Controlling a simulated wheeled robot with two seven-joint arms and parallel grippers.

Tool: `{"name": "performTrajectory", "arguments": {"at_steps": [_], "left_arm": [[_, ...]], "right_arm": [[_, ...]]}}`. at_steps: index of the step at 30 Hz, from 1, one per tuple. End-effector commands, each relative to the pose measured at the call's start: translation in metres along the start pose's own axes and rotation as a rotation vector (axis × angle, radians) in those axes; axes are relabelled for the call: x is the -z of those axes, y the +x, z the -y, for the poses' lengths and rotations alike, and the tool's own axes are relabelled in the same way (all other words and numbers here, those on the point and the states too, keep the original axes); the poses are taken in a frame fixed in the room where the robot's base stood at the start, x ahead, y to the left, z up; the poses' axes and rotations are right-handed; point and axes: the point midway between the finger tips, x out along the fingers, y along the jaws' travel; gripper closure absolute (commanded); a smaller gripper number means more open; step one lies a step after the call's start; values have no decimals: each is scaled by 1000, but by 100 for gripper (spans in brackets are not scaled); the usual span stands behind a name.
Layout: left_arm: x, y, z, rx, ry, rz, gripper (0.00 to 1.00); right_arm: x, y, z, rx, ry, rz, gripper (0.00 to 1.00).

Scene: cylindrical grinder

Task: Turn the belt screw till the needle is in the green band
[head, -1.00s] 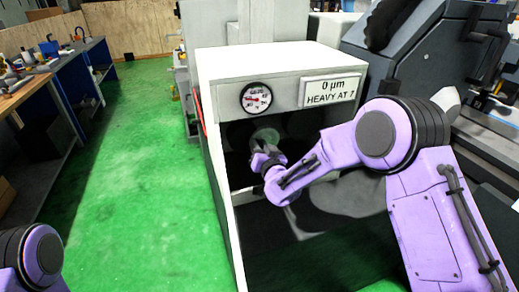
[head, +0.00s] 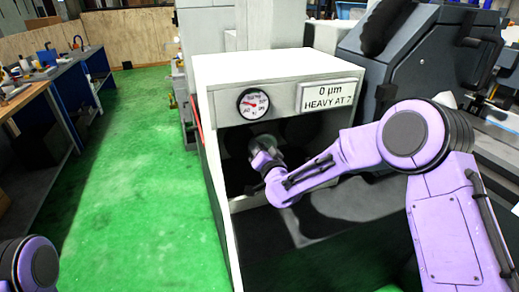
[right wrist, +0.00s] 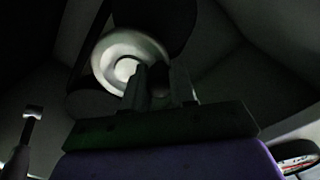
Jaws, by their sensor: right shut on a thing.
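The round white gauge (head: 253,104) is on the front of the white cabinet. A red needle shows on its left half; a green band is too small to make out. My right gripper (head: 262,150) reaches into the dark opening below the gauge. In the right wrist view my right gripper (right wrist: 158,82) is shut on the belt screw, whose body is mostly hidden in shadow between the fingers. A pale round disc (right wrist: 105,62) with a bright centre shows just behind the left finger. My left gripper is out of view.
A sign (head: 330,96) beside the gauge reads "0 µm, HEAVY AT 7". The cabinet's white side edge (head: 222,215) stands left of the opening. Green floor (head: 140,160) is clear to the left. A workbench (head: 45,85) stands at far left.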

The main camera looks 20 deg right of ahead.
Motion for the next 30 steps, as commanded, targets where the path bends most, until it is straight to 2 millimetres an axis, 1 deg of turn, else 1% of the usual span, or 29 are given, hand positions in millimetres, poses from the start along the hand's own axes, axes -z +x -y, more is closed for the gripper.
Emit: {"name": "performTrajectory", "arguments": {"at_steps": [4,5,6,7,14,17,20,27,30], "left_arm": [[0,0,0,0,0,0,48],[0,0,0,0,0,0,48],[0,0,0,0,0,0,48],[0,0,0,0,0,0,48],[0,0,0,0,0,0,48],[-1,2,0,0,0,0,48],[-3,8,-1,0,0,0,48],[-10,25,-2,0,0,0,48],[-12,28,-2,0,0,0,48]], "right_arm": [[0,0,0,-1,0,1,100],[0,0,0,-1,0,1,70],[0,0,0,-1,0,1,57],[0,0,0,-1,-1,1,48],[0,0,0,0,-1,1,48],[-1,-3,0,0,-1,1,48],[-2,-18,-1,1,0,1,48],[-3,-76,-2,1,-1,2,48],[-2,-93,-1,1,-1,1,48]]}}
